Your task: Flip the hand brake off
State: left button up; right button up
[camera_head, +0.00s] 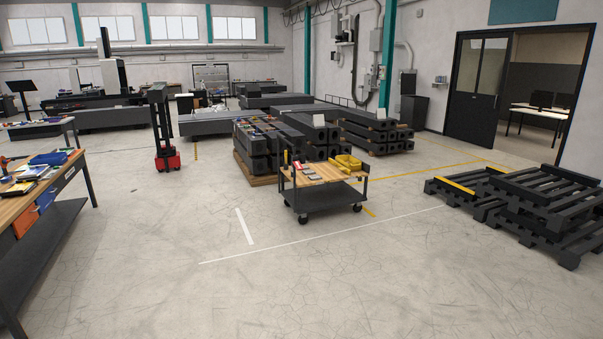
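No part that I can make out as a hand brake shows in the camera_head view. A dark cart (325,197) with a wooden top stands on castors on the floor near the middle. Small items and a yellow object (348,162) lie on its top. A red and black lift truck (163,130) with an upright mast stands farther back, left of the middle. Any brake lever on either one is too small to tell. Neither of my grippers is in view.
A workbench (45,185) with tools and drawers stands at the left. Black pallets (540,205) are stacked at the right. Granite beds (262,140) stand behind the cart. An open doorway (540,95) is at the back right. The floor in front is clear.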

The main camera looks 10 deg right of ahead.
aim_at(298, 165)
jog(key=i, duration=3.45)
jog(key=i+z, duration=0.1)
jog(key=i, duration=1.6)
jog(key=i+j, duration=0.1)
jog(key=i, duration=1.6)
